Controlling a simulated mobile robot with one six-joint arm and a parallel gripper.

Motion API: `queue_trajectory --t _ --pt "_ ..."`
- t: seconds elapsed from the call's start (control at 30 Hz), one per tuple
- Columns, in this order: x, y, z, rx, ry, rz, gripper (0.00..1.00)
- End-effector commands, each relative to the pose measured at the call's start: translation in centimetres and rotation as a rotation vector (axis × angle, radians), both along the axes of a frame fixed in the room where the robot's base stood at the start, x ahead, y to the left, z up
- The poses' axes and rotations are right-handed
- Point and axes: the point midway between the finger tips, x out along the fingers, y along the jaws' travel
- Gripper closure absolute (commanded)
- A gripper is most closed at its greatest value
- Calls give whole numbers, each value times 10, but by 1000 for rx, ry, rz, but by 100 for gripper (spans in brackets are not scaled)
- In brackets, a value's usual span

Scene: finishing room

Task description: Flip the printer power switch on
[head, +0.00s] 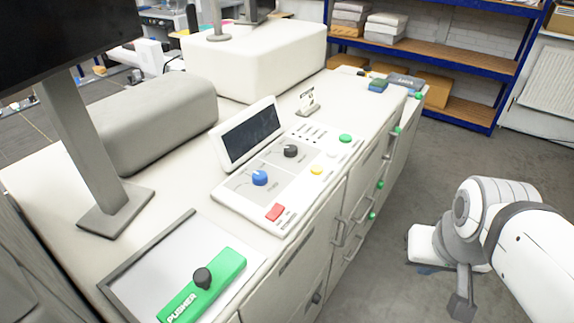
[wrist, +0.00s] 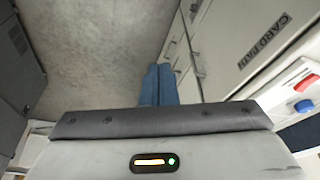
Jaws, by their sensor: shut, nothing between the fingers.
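A white control panel (head: 240,205) lies on top of the long pale machine. A red switch (head: 275,212) sits at its near corner, beside small print that I cannot read. Which way the switch is set cannot be told. The red switch also shows at the right edge of the wrist view (wrist: 306,83), with the blue knob (wrist: 303,106) below it. My gripper (wrist: 159,68) has two blue fingers pressed together, with nothing between them. It points over the grey floor beside the machine's front, well apart from the switch.
The panel also carries a blue knob (head: 260,178), a black knob (head: 291,151), a yellow button (head: 316,169), a green button (head: 345,138) and a dark screen (head: 250,133). A green bar labelled PUSHER (head: 215,283) lies nearer. Blue shelving (head: 490,65) stands behind open floor.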

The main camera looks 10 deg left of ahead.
Motion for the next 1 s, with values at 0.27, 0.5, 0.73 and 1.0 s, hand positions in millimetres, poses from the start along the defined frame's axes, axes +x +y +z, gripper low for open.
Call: queue_trajectory --t 0.27,0.5,0.73,1.0 --pt "0 0 0 0 -1 0 100" --pt "24 32 19 20 26 -18 100" --pt "93 126 66 54 119 -152 100" --pt "125 252 94 43 172 -328 100"
